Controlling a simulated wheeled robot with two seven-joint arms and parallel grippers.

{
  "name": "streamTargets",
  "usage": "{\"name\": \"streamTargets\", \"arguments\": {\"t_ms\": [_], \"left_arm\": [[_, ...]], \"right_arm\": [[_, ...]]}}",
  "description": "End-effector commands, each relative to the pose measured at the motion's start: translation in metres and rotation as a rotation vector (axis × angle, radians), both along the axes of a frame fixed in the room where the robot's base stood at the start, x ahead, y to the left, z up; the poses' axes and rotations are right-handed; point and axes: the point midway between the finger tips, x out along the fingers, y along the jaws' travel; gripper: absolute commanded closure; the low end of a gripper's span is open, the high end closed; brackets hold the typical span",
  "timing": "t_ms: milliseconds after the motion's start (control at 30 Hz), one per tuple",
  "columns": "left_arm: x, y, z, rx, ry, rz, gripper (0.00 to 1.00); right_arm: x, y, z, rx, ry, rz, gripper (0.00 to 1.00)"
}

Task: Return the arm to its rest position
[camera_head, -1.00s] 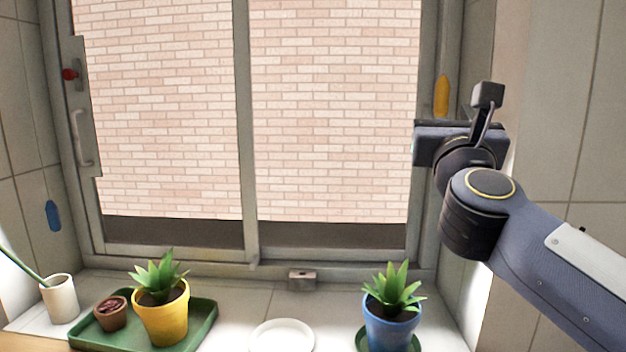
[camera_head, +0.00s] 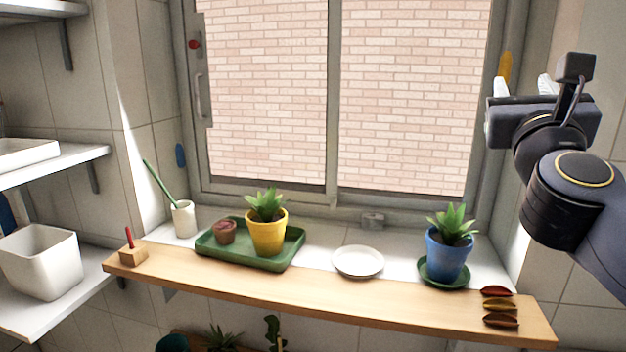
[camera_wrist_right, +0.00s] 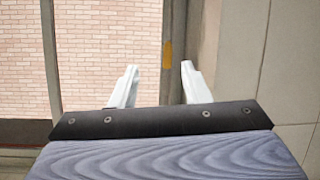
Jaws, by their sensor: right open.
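My right gripper (camera_head: 522,88) is raised at the right side of the head view, in front of the right window frame and well above the shelf. In the right wrist view its two white fingers (camera_wrist_right: 157,85) stand apart with nothing between them. Beyond them are the window frame, an orange-yellow tag (camera_wrist_right: 167,55) and the wall. My left gripper is in none of the views.
A wooden shelf (camera_head: 220,288) runs below the window. A green tray (camera_head: 285,255) with a yellow pot (camera_head: 267,237), a white saucer (camera_head: 358,262) and a blue pot (camera_head: 447,262) stand behind it. White shelves (camera_head: 60,165) are at left. Space around the raised gripper is clear.

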Motion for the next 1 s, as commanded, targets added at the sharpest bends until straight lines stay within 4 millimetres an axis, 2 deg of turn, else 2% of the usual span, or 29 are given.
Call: {"name": "streamTargets", "arguments": {"t_ms": [267,367,467,567,667,733,900,1000], "left_arm": [[0.000,0.000,0.002,0.000,0.001,0.000,0.60],[0.000,0.000,0.003,0.000,0.000,0.000,0.60],[0.000,0.000,0.004,0.000,0.000,0.000,0.60],[0.000,0.000,0.005,0.000,0.001,0.000,0.60],[0.000,0.000,0.007,0.000,0.001,0.000,0.60],[0.000,0.000,0.008,0.000,0.001,0.000,0.60],[0.000,0.000,0.011,0.000,0.001,0.000,0.60],[0.000,0.000,0.012,0.000,0.001,0.000,0.60]], "right_arm": [[-0.005,0.022,-0.025,-0.347,0.106,0.020,0.58],[-0.009,0.034,-0.043,-0.532,0.164,0.035,0.58],[-0.016,0.047,-0.073,-0.770,0.237,0.062,0.58],[-0.025,0.060,-0.110,-1.017,0.312,0.101,0.58],[-0.039,0.070,-0.160,-1.294,0.393,0.163,0.58],[-0.056,0.076,-0.204,-1.513,0.450,0.232,0.58],[-0.114,0.082,-0.319,-2.021,0.536,0.490,0.58],[-0.154,0.081,-0.376,-2.244,0.534,0.671,0.58]]}}
